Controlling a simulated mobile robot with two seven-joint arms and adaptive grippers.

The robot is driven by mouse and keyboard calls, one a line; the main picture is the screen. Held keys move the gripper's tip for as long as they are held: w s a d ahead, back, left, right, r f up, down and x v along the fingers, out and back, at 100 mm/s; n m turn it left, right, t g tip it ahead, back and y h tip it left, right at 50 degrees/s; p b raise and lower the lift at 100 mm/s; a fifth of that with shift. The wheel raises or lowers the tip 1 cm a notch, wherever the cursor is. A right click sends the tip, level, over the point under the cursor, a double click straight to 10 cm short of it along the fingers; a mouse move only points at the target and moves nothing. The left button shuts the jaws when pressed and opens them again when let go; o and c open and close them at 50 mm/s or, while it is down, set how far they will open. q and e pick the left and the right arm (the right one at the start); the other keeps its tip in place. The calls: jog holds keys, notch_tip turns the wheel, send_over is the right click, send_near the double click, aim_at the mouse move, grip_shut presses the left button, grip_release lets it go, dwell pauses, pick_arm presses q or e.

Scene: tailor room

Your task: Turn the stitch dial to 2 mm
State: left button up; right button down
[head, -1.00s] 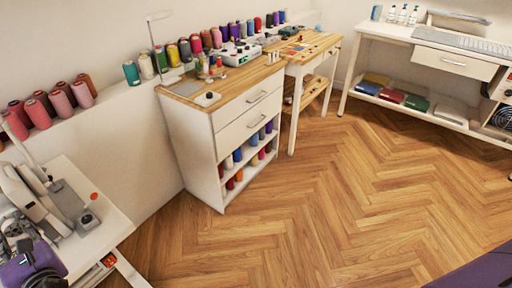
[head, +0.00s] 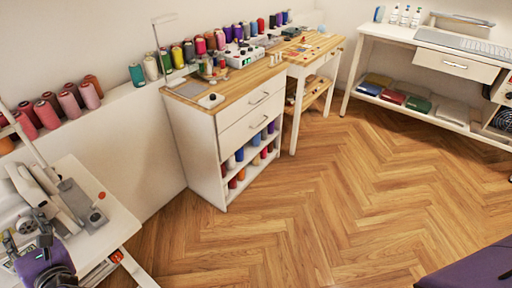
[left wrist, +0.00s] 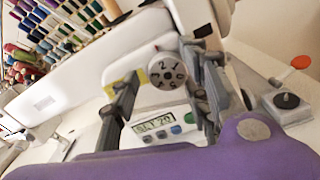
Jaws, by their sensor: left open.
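The stitch dial (left wrist: 167,70) is a round, light grey knob with dark numbers on the white sewing machine (left wrist: 90,75). My left gripper (left wrist: 165,98) is open, with one dark finger to each side of the dial in the left wrist view. I cannot tell whether the fingers touch it. Below the dial, a small display (left wrist: 155,125) seems to show "SET 20", with coloured buttons beside it. In the head view, my left gripper (head: 28,241) is at the sewing machine (head: 38,188) at the lower left. My right gripper is out of view.
A grey box with a black knob (left wrist: 287,101) and a round orange button (left wrist: 301,62) are right of the machine. Thread spools (head: 60,104) line the wall ledge. A drawer cabinet (head: 190,150) stands beyond the machine table (head: 112,228). The wooden floor (head: 320,210) is clear.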

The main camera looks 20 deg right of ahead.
pick_arm(q)
jog(key=shift+s+d, duration=0.1)
jog(key=shift+d, duration=0.05)
jog(key=v, duration=1.1)
jog(key=shift+s, duration=0.4)
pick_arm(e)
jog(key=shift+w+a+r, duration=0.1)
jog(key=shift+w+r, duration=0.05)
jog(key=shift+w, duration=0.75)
pick_arm(q)
jog(key=shift+d, duration=0.1)
